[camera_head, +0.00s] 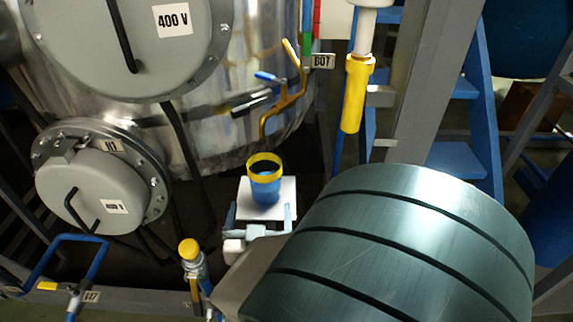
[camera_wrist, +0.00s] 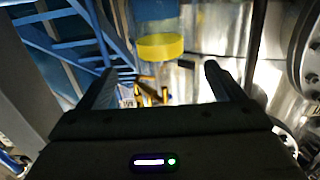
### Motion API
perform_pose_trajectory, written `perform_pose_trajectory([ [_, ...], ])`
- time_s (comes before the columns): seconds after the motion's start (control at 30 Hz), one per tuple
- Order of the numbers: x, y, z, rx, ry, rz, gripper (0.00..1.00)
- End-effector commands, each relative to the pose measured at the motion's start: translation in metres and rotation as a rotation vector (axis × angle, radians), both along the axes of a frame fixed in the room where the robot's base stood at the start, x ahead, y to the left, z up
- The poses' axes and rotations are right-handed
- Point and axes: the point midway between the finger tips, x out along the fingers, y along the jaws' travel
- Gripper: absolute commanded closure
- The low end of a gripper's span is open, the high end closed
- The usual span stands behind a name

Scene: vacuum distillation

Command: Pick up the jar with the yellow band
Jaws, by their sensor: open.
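The jar with the yellow band (camera_head: 265,190) is a small vessel with blue contents and a yellow ring around its top. In the head view it sits over a small white platform (camera_head: 287,197). My gripper (camera_head: 260,209) is open just in front of the platform, its two fingers spread on either side. In the wrist view the jar's yellow band (camera_wrist: 160,47) shows at the top centre, in line with the gap between the open fingers (camera_wrist: 159,69). The jar appears inverted there, and its far end is cut off. No finger visibly touches it.
A large steel vessel (camera_head: 255,75) with flanged covers stands behind and left. A bent brass-coloured pipe (camera_head: 287,100) hangs close above the jar. A yellow-sleeved pipe (camera_head: 355,95) and blue stairs (camera_head: 462,160) are to the right. A yellow-capped valve (camera_head: 190,250) stands at lower left.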

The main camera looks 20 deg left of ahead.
Motion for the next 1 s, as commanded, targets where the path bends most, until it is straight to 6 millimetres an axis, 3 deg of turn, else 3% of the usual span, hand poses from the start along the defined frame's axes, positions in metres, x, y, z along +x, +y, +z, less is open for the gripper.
perform_pose_trajectory([
  [0.13,0.003,0.002,-0.003,-0.002,-0.037,-0.009,0.12],
  [0.5,0.068,0.02,-0.003,-0.001,-0.039,-0.013,0.12],
  [0.77,0.085,0.027,-0.005,-0.004,-0.038,-0.009,0.12],
  [1.0,0.117,0.038,-0.009,-0.001,-0.039,-0.008,0.12],
])
